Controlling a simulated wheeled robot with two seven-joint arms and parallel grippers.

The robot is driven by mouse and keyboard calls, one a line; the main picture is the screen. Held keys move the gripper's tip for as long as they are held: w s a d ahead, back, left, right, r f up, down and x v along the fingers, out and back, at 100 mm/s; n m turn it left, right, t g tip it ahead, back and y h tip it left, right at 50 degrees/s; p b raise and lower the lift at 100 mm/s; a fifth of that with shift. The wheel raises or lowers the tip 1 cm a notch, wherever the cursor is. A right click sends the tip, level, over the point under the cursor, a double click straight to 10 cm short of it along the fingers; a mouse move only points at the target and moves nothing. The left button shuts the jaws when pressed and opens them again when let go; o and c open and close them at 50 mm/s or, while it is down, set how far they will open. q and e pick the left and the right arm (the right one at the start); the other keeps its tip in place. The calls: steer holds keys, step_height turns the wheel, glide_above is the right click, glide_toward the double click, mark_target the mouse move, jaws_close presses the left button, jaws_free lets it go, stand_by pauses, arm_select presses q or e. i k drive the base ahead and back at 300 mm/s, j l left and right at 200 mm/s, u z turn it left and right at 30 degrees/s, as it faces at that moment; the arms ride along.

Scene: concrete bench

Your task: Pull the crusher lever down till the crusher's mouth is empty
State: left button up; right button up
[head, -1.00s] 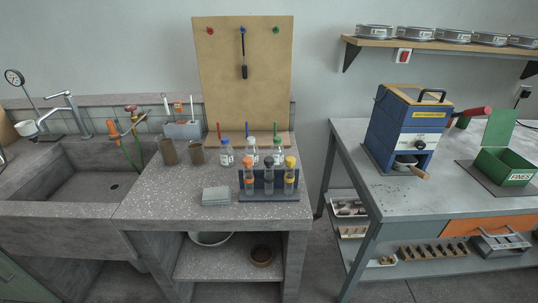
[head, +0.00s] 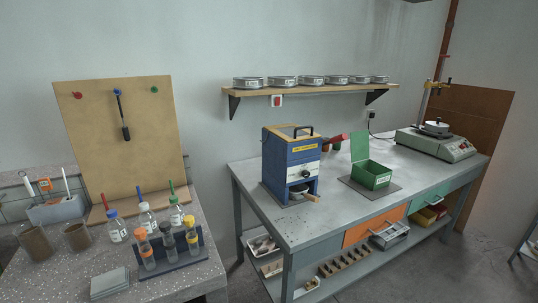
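The crusher (head: 290,160) is a blue and white box with a yellow label, standing upright on the grey metal bench in the head view. Its wooden-rimmed top (head: 288,131) has a black handle; I cannot see into the mouth. Neither of my grippers shows in the view.
An open green box (head: 371,175) stands on a dark mat right of the crusher. A scale-like device (head: 436,143) is at the bench's far right. A shelf (head: 310,88) with several sieves hangs above. The concrete bench at left holds bottles and a tube rack (head: 170,250).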

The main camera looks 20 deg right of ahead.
mark_target(342, 137)
steer(key=l+z, duration=0.85)
steer(key=k+j, duration=0.05)
steer(key=j, duration=0.05)
